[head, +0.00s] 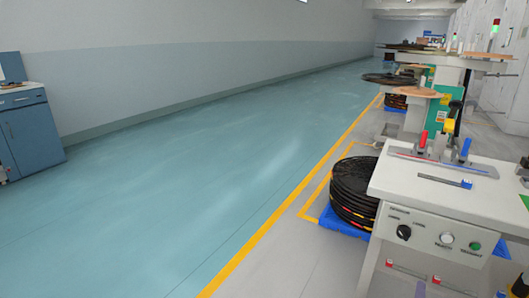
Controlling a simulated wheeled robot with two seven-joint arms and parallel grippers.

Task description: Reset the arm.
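Neither of my grippers is in the head view, and no part of my arms shows. A white rewind station (400,183) stands at the right, cut off by the picture edge. Its front panel carries a black knob (404,232), a white button (446,239) and a green button (475,246). On its top is a grey metal plate (480,167) with a red-handled part (423,140) and a blue-handled part (464,150) standing upright. A small blue-ended tool (466,184) lies in front of the plate.
A stack of black coils (353,188) sits on a blue pallet (338,226) beside the station. More stations with flat reels (391,79) stand behind. A blue cabinet (30,136) stands at the left wall. The green floor (190,165) left of the yellow line (270,226) is clear.

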